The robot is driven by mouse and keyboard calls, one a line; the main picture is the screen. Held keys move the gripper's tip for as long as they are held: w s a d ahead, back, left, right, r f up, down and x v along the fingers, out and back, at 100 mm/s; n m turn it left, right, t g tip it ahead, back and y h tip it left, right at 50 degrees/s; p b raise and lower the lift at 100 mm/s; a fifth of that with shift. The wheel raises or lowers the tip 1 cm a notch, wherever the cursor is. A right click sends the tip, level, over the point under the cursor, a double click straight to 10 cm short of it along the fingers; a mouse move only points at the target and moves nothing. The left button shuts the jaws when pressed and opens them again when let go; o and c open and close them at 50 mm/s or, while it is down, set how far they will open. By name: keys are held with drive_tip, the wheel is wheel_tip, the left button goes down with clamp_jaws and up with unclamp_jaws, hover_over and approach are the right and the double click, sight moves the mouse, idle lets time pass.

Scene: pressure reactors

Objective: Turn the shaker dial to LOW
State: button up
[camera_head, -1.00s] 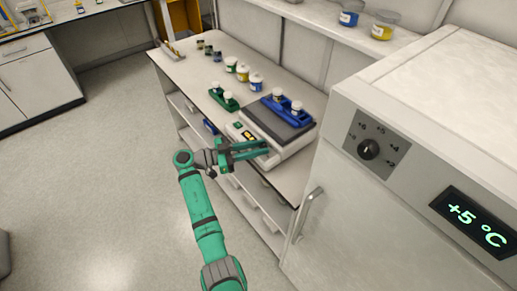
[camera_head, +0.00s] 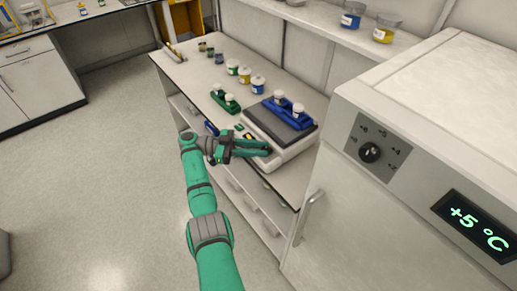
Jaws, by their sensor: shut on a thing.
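The shaker (camera_head: 290,155) is a white box with a dark top plate on the bench, in the head view. A blue rack with white-capped bottles (camera_head: 288,112) stands on its plate. My gripper (camera_head: 267,149) is at the shaker's front face, fingers pointing right. Its fingers are shut on the shaker dial, which they hide. The dial's marks and setting cannot be read. A small yellow-and-black panel shows on the shaker's front, left of the fingers.
A green rack with bottles (camera_head: 225,100) and several jars (camera_head: 245,75) stand on the bench (camera_head: 185,75) behind the shaker. A white cabinet (camera_head: 350,220) with its own black knob (camera_head: 369,152) and a "+5 °C" display is close on the right. Open floor lies left.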

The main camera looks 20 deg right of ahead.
drive_tip(key=shift+s+f, duration=0.1)
drive_tip(key=shift+f, duration=0.05)
drive_tip(key=o, duration=0.8)
drive_tip(key=shift+a, duration=0.15)
